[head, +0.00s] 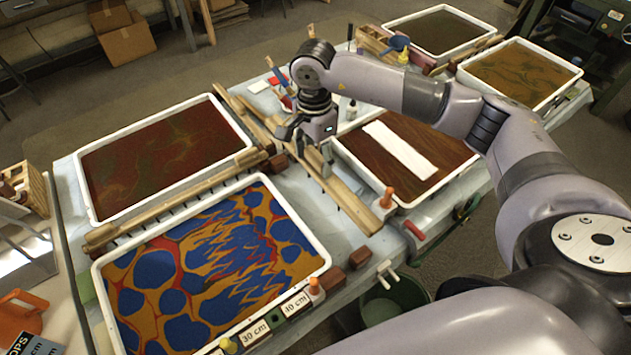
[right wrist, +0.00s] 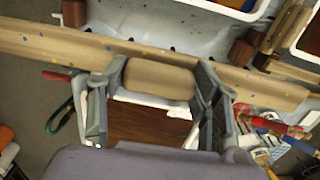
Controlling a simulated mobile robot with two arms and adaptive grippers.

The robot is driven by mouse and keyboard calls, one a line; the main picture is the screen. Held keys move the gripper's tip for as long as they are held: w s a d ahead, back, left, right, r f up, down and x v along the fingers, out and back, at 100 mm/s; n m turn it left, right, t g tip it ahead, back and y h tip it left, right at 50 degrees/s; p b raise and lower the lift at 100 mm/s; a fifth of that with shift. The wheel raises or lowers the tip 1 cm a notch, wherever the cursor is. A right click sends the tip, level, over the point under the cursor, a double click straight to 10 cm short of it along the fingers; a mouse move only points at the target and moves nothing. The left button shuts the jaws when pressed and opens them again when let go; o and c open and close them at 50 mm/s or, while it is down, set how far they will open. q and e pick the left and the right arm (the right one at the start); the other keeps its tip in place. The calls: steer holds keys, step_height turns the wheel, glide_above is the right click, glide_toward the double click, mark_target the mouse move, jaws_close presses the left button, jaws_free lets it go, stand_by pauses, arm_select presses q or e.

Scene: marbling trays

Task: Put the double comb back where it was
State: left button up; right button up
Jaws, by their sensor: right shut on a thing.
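My right gripper (head: 326,168) points down over the strip of table between the trays. In the right wrist view, its fingers (right wrist: 160,85) are shut on the block-shaped wooden handle (right wrist: 160,80) at the middle of a long wooden bar. I take this bar as the double comb (head: 352,208); it also shows in the right wrist view (right wrist: 55,52), with small dark teeth along its far edge. It runs lengthwise beside the brown tray with the white strip. I cannot tell whether it rests on the table or hangs just above. My left gripper is not in view.
A blue-and-orange marbled tray (head: 324,262) is at the front, a dark red-brown tray (head: 82,180) behind it. Another toothed wooden bar (head: 185,198) lies between them. A white strip (head: 398,148) lies in the brown tray (head: 440,186). An orange-topped bottle (head: 386,200) stands close by.

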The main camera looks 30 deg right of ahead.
step_height(320, 180, down, 10)
steer(key=p, duration=0.1)
steer(key=shift+p, duration=0.3)
steer(key=shift+f+b, duration=0.6)
steer(key=shift+b, duration=0.15)
steer(key=o, duration=1)
steer(key=shift+r, duration=0.15)
